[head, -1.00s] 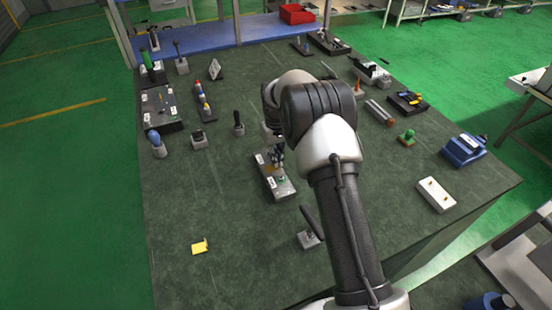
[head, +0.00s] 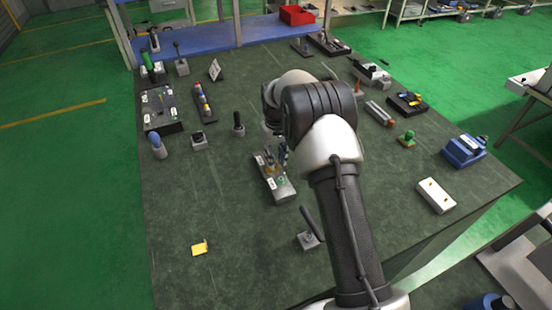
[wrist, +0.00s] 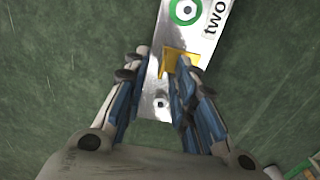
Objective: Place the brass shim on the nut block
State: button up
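The nut block (head: 286,192) is a long metal-topped block on the bench, with white labels and a green-ringed nut (wrist: 185,10) beside the label "two". The brass shim (wrist: 181,61) is a small yellow, notched piece over the block's top in the wrist view, close to that nut. A brass-coloured patch also shows on the block in the head view. My gripper (wrist: 163,58) is just above the block, its fingers spread. The right fingertip overlaps the shim's edge; the left one stands clear. Whether the shim lies flat is hard to tell.
A bright yellow piece (head: 200,247) lies on open bench at the front left. A post on a grey base (head: 308,240) stands near my arm. A white block (head: 436,196) lies right.

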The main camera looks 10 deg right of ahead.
jog(key=s+r+t+p, duration=0.1)
jog(key=s+r, duration=0.2)
jog(key=r, duration=0.8)
jog(key=s+r+p, duration=0.2)
jog(key=s+r, duration=0.1)
jog(key=r, duration=0.8)
jog(key=s+r+m+t, duration=0.1)
jog(key=s+r, duration=0.9)
jog(key=s, duration=0.2)
jog(key=s+f+m+t, duration=0.1)
jog(key=s+f+t, duration=0.1)
jog(key=s, duration=2)
jog(key=shift+f+t, duration=0.3)
